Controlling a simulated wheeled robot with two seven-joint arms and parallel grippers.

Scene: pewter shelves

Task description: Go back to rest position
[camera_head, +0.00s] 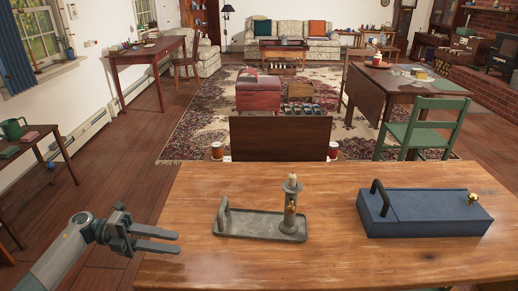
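My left gripper (176,242) comes in from the left, at the left edge of the wooden table (345,262). Its two grey fingers point right with a gap between them, and nothing shows in the gap. It is to the left of a grey tray (252,238), apart from it. The tray has an upright handle at its left end, and a candle holder (290,224) with a short pale candle stands at its right end. My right gripper is not in view.
A blue box (420,214) with a dark handle and a brass knob sits on the table's right side. The front of the table is clear. A small side table (36,146) with a green mug is at far left. A green chair (424,128) stands beyond the table at right.

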